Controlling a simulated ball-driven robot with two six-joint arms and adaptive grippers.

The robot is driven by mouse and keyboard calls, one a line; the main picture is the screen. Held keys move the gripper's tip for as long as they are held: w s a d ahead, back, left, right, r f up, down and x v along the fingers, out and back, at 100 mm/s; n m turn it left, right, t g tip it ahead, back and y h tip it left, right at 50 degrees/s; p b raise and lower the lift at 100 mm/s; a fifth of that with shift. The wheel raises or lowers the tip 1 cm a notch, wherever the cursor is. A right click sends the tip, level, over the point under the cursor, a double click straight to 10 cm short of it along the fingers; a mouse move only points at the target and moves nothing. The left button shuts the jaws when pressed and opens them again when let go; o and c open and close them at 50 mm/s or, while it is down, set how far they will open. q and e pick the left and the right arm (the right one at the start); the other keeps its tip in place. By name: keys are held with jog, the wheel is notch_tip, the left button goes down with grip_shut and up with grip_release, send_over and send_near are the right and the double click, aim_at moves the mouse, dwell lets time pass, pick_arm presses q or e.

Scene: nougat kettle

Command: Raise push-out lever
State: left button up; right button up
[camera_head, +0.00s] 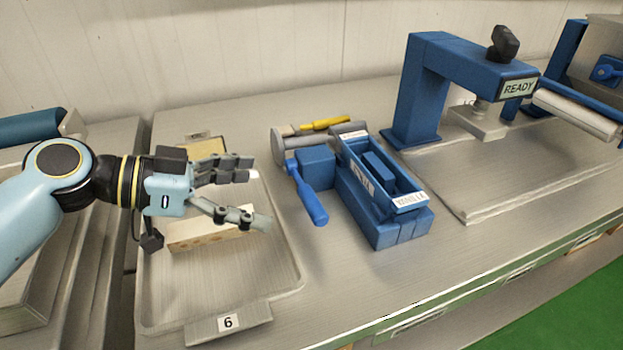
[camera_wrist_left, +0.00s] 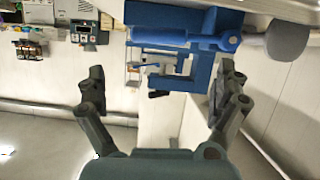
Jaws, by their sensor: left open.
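The push-out lever (camera_head: 309,200) is a blue handle on the near left side of the blue mould fixture (camera_head: 385,226). My right gripper is not in view.
A metal tray (camera_head: 228,323) marked 6 holds pale slabs (camera_head: 205,241) beneath my left gripper. A yellow-handled tool (camera_head: 326,124) lies behind the fixture. A blue press (camera_head: 424,85) with a READY display stands at the back right.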

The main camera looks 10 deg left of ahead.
aim_at(312, 198)
pick_arm(q)
jog(key=p+x, duration=0.1)
jog(key=x, duration=0.3)
jog(key=shift+d+r, duration=0.15)
jog(key=x, duration=0.5)
jog(key=shift+w+d+f+p, duration=0.15)
jog(key=shift+f+p, duration=0.1)
jog(key=shift+p, duration=0.1)
jog(key=shift+w+d+f, duration=0.2)
jog(key=shift+d+f, duration=0.05)
jog(key=shift+d, duration=0.15)
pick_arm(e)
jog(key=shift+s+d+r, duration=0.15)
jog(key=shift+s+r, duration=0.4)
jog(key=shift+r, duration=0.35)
pick_arm(q)
jog(key=c, duration=1.4)
jog(key=shift+c, duration=1)
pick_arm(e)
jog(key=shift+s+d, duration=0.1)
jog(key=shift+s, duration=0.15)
